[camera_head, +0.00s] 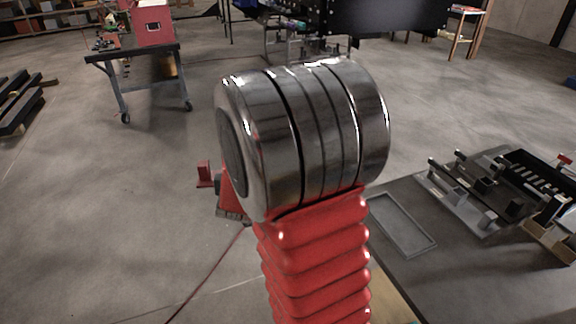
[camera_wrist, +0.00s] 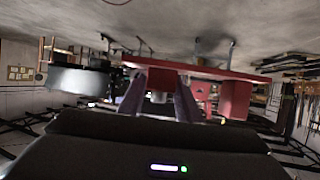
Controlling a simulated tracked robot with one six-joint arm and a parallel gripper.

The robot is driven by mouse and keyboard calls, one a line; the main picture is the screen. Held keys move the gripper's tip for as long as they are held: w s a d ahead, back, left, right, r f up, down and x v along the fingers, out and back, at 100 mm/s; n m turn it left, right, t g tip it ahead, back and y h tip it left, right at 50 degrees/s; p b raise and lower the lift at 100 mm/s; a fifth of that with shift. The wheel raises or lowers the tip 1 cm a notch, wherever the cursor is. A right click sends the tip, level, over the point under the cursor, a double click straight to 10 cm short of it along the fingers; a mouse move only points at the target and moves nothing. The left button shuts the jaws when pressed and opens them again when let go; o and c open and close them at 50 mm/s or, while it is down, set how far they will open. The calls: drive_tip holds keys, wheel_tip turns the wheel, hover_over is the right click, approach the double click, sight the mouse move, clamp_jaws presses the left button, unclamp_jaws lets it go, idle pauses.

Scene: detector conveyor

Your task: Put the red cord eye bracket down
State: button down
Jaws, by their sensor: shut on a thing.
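The red cord eye bracket (camera_head: 204,174) shows in the head view as a small upright red piece with a foot, left of my arm's big metal joint. My gripper (camera_head: 218,186) is shut on it, in the air over the floor; the joint hides much of the gripper. In the wrist view, which looks upside down, the two dark fingers of my gripper (camera_wrist: 158,97) close around a dark red piece, the bracket (camera_wrist: 150,65). The finer shape of the bracket is too small and dark to tell.
A wheeled cart (camera_head: 133,52) with a red box (camera_head: 152,24) stands at the back left. A grey bench (camera_head: 385,200) at the right has a shallow rectangular tray outline (camera_head: 398,222) and metal fixtures (camera_head: 478,190). A thin red line crosses the floor. Open floor lies between.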

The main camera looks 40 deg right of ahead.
drive_tip(key=w+a+n+t+y, duration=0.1)
drive_tip(key=w+a+n+y, duration=0.1)
drive_tip(key=a, duration=0.7)
drive_tip(key=w+a+f+n+t+y, duration=0.1)
drive_tip(key=a+n+y, duration=0.2)
drive_tip(key=a, duration=0.6)
drive_tip(key=w+a+n+t+y, duration=0.1)
drive_tip(key=w+a+n+y, duration=0.1)
drive_tip(key=a, duration=0.7)
drive_tip(key=shift+w+a+f+n+y, duration=0.2)
drive_tip(key=shift+w+f+n+y, duration=0.25)
drive_tip(key=shift+y, duration=0.35)
drive_tip(key=shift+s+d+r, duration=0.1)
drive_tip(key=shift+s, duration=0.05)
